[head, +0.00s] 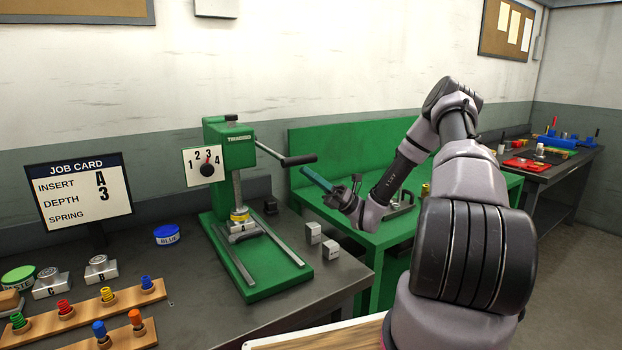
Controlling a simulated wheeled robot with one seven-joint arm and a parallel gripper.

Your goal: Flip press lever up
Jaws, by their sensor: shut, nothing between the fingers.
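The green press (226,150) stands on the dark bench left of centre, with a numbered dial on its front. Its lever (299,160) is a metal rod with a black grip, sticking out to the right of the press head and sloping slightly down. My gripper (310,174) is just below and right of the lever's grip, its long teal end pointing up and left. It appears shut and empty. A small gap seems to separate it from the grip, but the depth between them is hard to tell.
A job card (78,192) reads insert A, depth 3. Metal blocks (313,232) lie right of the press base. Coloured springs on wooden racks (75,322), marked inserts (101,269) and a blue tin (167,235) are at left. A green table (393,232) stands behind my arm.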

